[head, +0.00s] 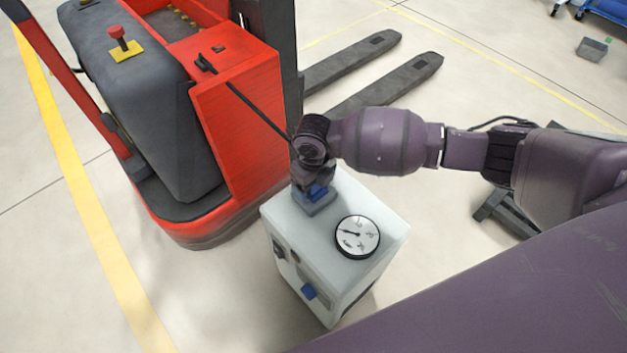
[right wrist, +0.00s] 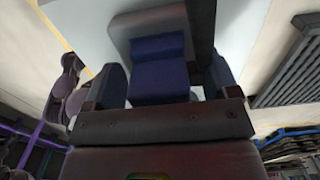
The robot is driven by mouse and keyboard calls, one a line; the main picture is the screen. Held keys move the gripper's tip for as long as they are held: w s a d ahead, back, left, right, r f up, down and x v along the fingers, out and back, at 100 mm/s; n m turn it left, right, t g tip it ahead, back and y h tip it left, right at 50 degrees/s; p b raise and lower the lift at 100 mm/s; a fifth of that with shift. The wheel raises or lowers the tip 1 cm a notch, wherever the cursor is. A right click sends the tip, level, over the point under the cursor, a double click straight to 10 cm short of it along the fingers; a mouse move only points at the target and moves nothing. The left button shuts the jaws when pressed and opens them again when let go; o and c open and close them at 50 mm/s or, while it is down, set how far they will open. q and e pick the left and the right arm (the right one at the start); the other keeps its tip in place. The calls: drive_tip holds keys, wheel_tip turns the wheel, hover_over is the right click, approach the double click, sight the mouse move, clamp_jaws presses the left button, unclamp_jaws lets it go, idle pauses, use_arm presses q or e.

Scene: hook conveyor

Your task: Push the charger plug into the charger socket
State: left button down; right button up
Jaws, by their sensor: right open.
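The white charger box (head: 375,225) stands on the floor beside the red pallet truck. On its top, a blue block (head: 316,192), which looks like the charger plug, sits at a grey housing (head: 318,207) that looks like the socket. I cannot tell how deep the plug sits. My right gripper (head: 313,180) is over the block from above, and its wrist hides part of it. In the right wrist view the blue block (right wrist: 160,75) lies between the two open fingers, with the grey housing (right wrist: 148,22) beyond it. My left gripper is not in view.
A round gauge (head: 357,237) is on the box top and a blue part (head: 308,291) on its front. A black cable (head: 255,108) runs from the red pallet truck (head: 240,130) to behind my right wrist. The truck's forks (head: 390,85) lie behind. Floor at left is clear.

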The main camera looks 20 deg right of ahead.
wheel_tip(320, 180, up, 10)
drive_tip(key=shift+r+p, duration=0.1)
drive_tip(key=shift+p, duration=1.1)
drive_tip(key=shift+r, duration=0.3)
